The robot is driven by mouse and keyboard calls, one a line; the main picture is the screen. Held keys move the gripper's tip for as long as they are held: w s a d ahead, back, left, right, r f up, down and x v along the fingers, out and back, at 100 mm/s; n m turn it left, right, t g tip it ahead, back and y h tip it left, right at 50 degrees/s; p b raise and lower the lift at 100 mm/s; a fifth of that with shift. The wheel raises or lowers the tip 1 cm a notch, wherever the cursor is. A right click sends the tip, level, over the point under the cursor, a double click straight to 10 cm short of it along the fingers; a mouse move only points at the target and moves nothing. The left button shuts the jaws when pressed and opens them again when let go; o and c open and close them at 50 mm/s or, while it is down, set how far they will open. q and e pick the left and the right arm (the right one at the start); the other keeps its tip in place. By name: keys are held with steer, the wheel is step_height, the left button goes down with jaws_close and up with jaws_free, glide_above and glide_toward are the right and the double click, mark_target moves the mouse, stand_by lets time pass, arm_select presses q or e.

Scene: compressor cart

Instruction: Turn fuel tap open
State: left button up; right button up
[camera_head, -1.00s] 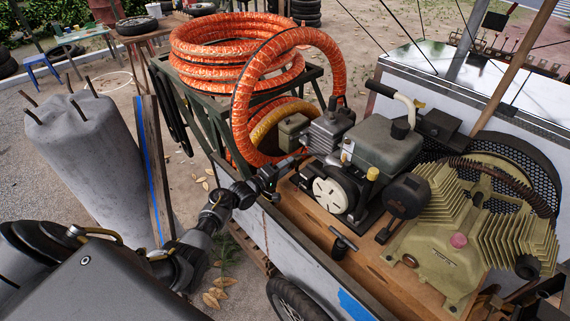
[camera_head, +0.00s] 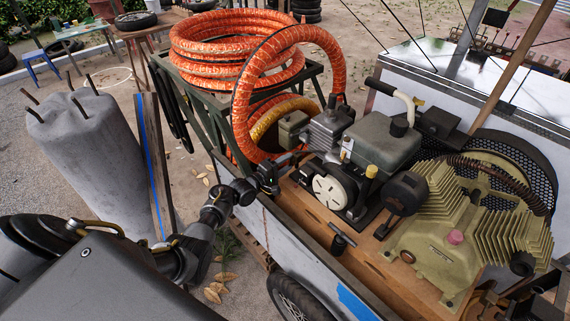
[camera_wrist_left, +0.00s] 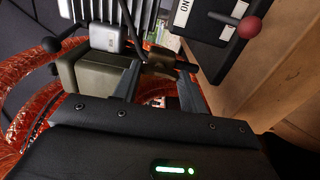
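My left gripper (camera_head: 287,165) reaches over the cart's left side to the near left of the small engine (camera_head: 378,143). In the left wrist view its two fingers (camera_wrist_left: 158,82) stand apart. A dark bar with a brownish middle (camera_wrist_left: 160,62) crosses at the fingertips. It may be the fuel tap, but I cannot tell for sure, nor whether the fingers touch it. An olive box (camera_wrist_left: 98,88) and a grey finned block (camera_wrist_left: 105,33) lie beside and beyond the left finger. A lever with a red knob (camera_wrist_left: 249,27) is on a black panel at upper right. My right gripper is not seen.
The orange hose coil (camera_head: 235,60) rises behind the gripper, one loop close to it. The ribbed compressor (camera_head: 450,240) is on the wooden deck (camera_head: 325,215) to the right. A concrete pillar (camera_head: 80,150) and a blue-striped plank (camera_head: 153,165) stand left of my arm.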

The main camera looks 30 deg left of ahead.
arm_select(q)
steer(key=shift+o, duration=0.5)
steer(key=shift+s+a, duration=0.15)
steer(key=shift+s, duration=0.15)
steer(key=v, duration=1)
steer(key=shift+s, duration=0.1)
